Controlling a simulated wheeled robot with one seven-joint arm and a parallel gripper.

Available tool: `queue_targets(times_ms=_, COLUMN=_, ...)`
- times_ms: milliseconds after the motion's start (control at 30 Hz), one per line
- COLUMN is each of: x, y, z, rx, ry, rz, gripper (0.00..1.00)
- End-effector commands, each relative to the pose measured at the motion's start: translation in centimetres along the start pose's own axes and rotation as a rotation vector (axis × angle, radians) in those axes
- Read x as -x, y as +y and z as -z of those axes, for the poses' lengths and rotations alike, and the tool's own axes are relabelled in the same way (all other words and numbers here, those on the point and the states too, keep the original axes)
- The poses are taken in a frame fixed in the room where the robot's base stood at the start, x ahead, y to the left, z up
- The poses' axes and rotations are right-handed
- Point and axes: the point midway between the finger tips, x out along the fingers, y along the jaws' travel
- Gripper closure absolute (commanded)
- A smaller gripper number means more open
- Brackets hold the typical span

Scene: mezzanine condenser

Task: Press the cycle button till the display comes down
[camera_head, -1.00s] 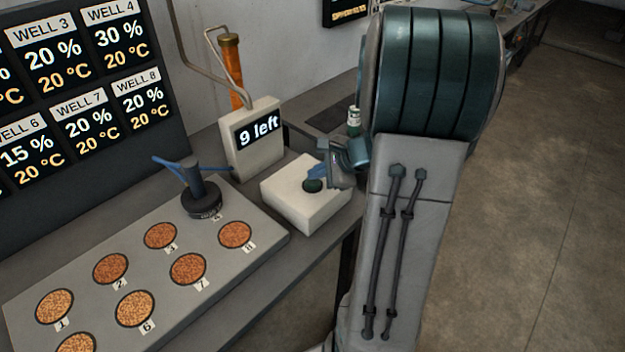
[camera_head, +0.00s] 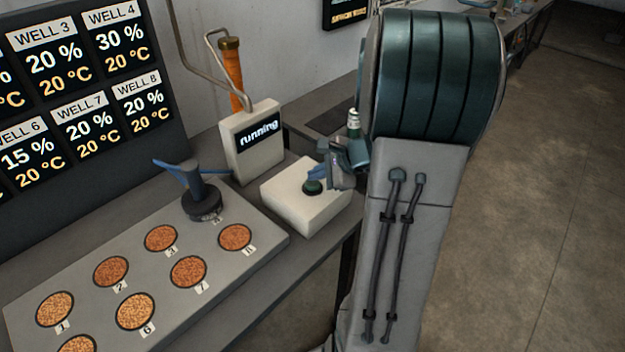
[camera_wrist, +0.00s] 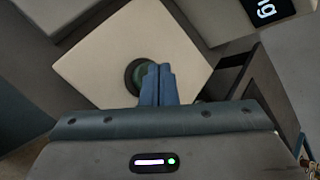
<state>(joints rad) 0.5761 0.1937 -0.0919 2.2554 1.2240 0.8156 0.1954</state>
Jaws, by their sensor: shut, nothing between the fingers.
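The cycle button is a dark green round button (camera_head: 312,187) on top of a cream box (camera_head: 305,212) at the bench's right end. It also shows in the wrist view (camera_wrist: 138,74), partly hidden by the fingers. My gripper (camera_head: 316,176) is shut and empty, its blue fingertips over the button; in the wrist view the fingers (camera_wrist: 158,80) lie side by side across its right part. I cannot tell whether the tips touch it or how far it is pressed. The small display (camera_head: 259,136) behind the box reads "running".
A grey plate (camera_head: 230,270) with numbered, grain-filled wells lies left of the box. A dark knob with blue handles (camera_head: 203,195) stands on it at the back. A large panel (camera_head: 75,85) shows well readings. An orange cylinder (camera_head: 232,72) and bent pipe stand behind the display.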

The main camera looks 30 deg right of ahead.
Motion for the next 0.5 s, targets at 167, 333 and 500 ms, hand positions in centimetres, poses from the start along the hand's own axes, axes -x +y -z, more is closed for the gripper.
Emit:
queue_targets(times_ms=167, x=0.63, y=-0.47, z=-0.47, rx=0.001, ry=0.0, rz=0.001, gripper=1.0)
queue_targets(times_ms=333, x=0.58, y=-0.45, z=-0.43, rx=0.001, ry=0.0, rz=0.001, gripper=1.0)
queue_targets(times_ms=500, x=0.72, y=-0.56, z=-0.53, rx=0.001, ry=0.0, rz=0.001, gripper=1.0)
